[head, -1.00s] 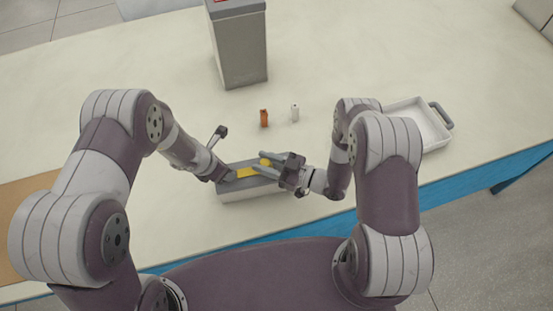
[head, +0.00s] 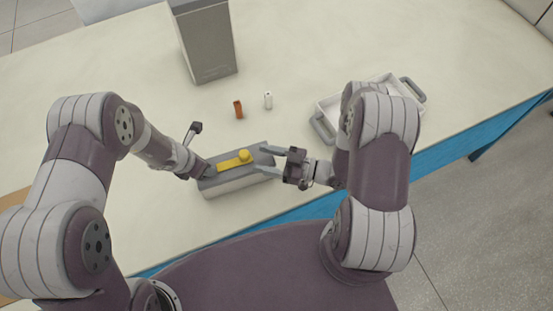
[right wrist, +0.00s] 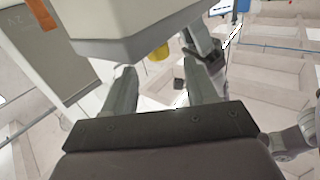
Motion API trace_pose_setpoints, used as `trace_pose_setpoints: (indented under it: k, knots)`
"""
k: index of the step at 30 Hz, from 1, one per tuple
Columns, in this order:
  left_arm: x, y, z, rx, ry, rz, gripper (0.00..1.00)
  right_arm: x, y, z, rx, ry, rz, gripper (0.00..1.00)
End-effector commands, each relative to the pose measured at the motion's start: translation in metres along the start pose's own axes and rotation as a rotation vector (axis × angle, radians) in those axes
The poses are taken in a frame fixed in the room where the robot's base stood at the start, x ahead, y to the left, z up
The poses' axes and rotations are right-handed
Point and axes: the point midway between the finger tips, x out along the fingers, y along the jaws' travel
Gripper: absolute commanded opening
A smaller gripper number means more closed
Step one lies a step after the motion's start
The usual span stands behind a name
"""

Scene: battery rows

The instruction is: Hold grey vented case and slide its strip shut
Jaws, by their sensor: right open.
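The grey case (head: 238,182) lies on the table in the head view, long side roughly across the picture. A yellow strip (head: 230,164) with a round yellow knob (head: 245,156) lies along its top; the knob is toward the right end. My left gripper (head: 204,171) is at the case's left end, its fingertips too hidden to tell open or shut. My right gripper (head: 264,158) is open at the right end, fingers apart and empty, just right of the knob. In the right wrist view, the case (right wrist: 150,25) fills the top and the knob (right wrist: 158,53) shows beyond the open fingers.
A tall grey bin (head: 207,50) stands further back. A white tray with grey handles (head: 411,89) is at the right, partly behind my right arm. The table's front edge is close below the case.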

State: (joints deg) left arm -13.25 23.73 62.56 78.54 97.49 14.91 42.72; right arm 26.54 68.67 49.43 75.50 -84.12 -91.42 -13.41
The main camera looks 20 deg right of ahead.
Motion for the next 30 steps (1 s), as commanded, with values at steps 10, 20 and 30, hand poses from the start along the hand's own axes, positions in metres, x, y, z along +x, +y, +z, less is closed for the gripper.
trace_pose_setpoints:
  k: [10, 20, 30]
  knots:
    - [0.0, 0.0, 0.001, 0.0, -0.001, 0.001, 0.0, -0.051, 0.0, 0.0, 0.0, 0.0, 0.0, 0.57]
    - [0.0, 0.0, 0.001, 0.0, -0.001, 0.001, 0.43, -0.051, 0.0, 0.0, 0.0, 0.0, -0.001, 0.57]
    - [0.0, 0.0, 0.0, 0.0, 0.0, 0.0, 0.69, -0.051, 0.0, 0.0, 0.0, 0.0, -0.001, 0.57]
